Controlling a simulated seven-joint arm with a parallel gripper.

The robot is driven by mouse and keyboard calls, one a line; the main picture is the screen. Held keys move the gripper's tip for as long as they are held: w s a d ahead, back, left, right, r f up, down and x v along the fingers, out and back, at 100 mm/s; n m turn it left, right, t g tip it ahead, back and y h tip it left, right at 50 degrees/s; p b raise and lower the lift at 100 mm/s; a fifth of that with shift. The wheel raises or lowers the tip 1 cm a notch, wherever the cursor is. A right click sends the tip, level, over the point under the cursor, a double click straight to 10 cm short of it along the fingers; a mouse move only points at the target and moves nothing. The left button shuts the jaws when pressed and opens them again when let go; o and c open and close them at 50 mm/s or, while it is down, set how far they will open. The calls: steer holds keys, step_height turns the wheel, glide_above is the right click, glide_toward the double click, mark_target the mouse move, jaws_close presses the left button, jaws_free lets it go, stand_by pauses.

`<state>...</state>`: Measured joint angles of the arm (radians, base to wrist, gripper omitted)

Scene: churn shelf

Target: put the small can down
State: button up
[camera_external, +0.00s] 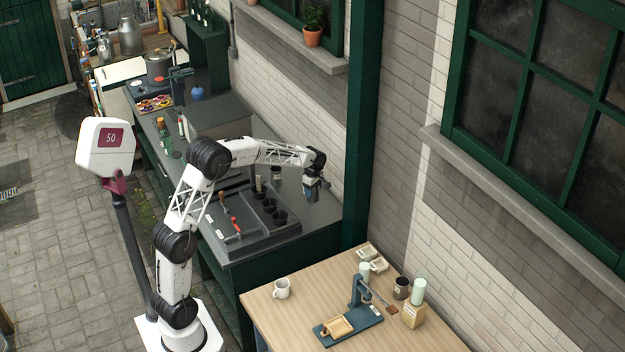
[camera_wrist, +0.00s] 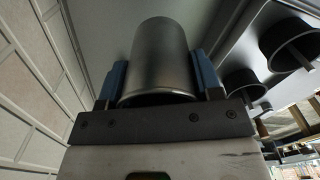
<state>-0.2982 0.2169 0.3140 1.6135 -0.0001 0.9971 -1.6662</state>
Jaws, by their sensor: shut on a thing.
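The small can (camera_wrist: 160,58) is a plain grey metal cylinder in the wrist view. My gripper (camera_wrist: 161,78) is shut on it, with one blue finger on each side. In the external view my gripper (camera_external: 311,190) hangs pointing down over the right end of the dark counter (camera_external: 322,212), near the brick wall. The can is too small and too covered there to make out clearly. I cannot tell whether its base touches the counter or hangs just above it.
A dark tray (camera_external: 226,236) with several black cups (camera_external: 269,205) and tools lies left of my gripper. A small grey can-like vessel (camera_external: 276,173) stands behind it. The counter between tray and wall is bare. A wooden table (camera_external: 270,312) with a mug (camera_external: 282,289) stands in front.

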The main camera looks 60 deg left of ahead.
steer(key=shift+f, duration=2.5)
steer(key=shift+f, duration=0.1)
steer(key=shift+f, duration=2.4)
steer(key=shift+f, duration=0.1)
steer(key=o, duration=1)
steer(key=shift+c, duration=0.2)
step_height(320, 180, up, 12)
steer(key=shift+r, duration=0.1)
